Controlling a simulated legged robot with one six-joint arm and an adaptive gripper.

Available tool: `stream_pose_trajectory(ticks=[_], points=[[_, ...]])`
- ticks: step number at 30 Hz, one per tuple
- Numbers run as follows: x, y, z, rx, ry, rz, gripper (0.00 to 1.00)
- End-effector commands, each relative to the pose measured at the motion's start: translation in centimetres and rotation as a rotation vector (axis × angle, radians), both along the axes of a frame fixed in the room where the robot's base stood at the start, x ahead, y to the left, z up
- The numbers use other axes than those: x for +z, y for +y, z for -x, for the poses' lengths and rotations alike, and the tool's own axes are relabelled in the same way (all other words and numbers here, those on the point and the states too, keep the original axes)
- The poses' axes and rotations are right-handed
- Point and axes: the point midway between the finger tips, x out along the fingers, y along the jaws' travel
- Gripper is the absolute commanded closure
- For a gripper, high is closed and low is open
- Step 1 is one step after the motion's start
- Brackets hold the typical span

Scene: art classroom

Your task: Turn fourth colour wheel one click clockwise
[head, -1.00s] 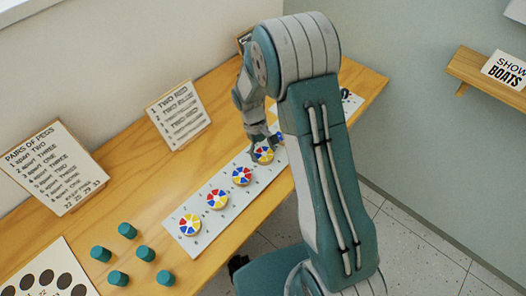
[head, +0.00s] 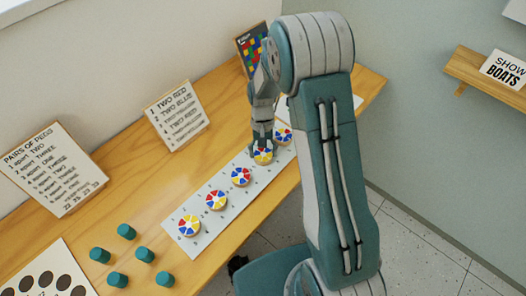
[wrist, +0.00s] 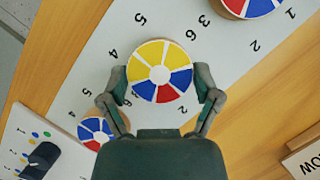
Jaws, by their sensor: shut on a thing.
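A pale strip (head: 182,232) on the wooden table carries a row of several colour wheels with red, yellow, blue and white sectors. The first (head: 190,226), second (head: 216,200) and third (head: 241,177) from the near left are free. My gripper (head: 263,150) points down over the fourth wheel (head: 263,157). In the wrist view my gripper (wrist: 160,83) is shut on this wheel (wrist: 160,68), one finger on each side of its rim.
Several teal pegs (head: 127,231) stand at the near left beside a card with dark circles (head: 45,282). A peg sign (head: 53,168), a colour-list sign (head: 177,115) and a coloured-grid picture (head: 246,45) stand along the wall.

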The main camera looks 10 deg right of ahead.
Motion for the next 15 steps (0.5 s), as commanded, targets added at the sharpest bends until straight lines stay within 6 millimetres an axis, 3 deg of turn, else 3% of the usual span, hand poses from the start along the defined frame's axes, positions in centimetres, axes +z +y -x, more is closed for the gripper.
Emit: stream_pose_trajectory(ticks=[11, 12, 13, 15], points=[[-0.16, 0.07, 0.19, -0.004, 0.005, 0.000, 0.67], [-0.16, 0.07, 0.19, -0.004, 0.005, 0.000, 0.15], [-0.16, 0.07, 0.19, -0.004, 0.005, 0.000, 0.01], [-0.12, 0.06, 0.17, -0.004, 0.004, 0.000, 0.00]])
